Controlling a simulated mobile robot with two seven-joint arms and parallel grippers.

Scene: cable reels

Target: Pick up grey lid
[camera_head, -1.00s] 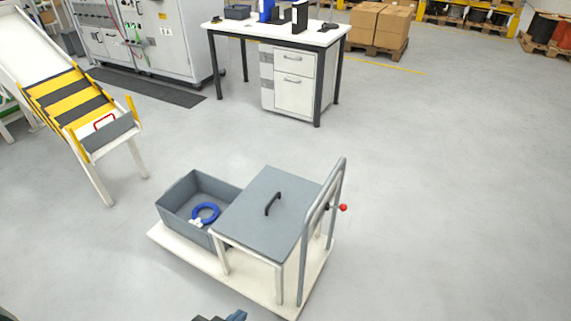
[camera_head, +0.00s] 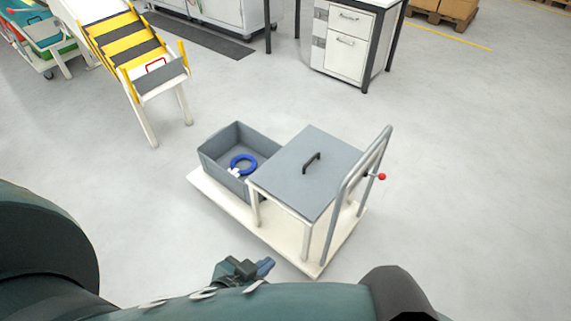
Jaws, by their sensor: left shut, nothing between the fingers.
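The grey lid (camera_head: 300,178) is a flat panel with a dark handle (camera_head: 312,162) on its top. It lies on a white-legged stand on the cart's right part. My left gripper (camera_head: 266,267) shows at the bottom middle, in front of the cart and apart from the lid. It is shut and empty. My left arm hides the floor along the bottom edge. My right gripper is not seen.
The white cart (camera_head: 228,200) carries an open grey bin (camera_head: 223,150) with a blue ring (camera_head: 243,164) inside. Its grey push handle (camera_head: 352,178) rises at the right. A striped yellow chute (camera_head: 128,47) and a white cabinet desk (camera_head: 346,42) stand behind. Floor to the right is clear.

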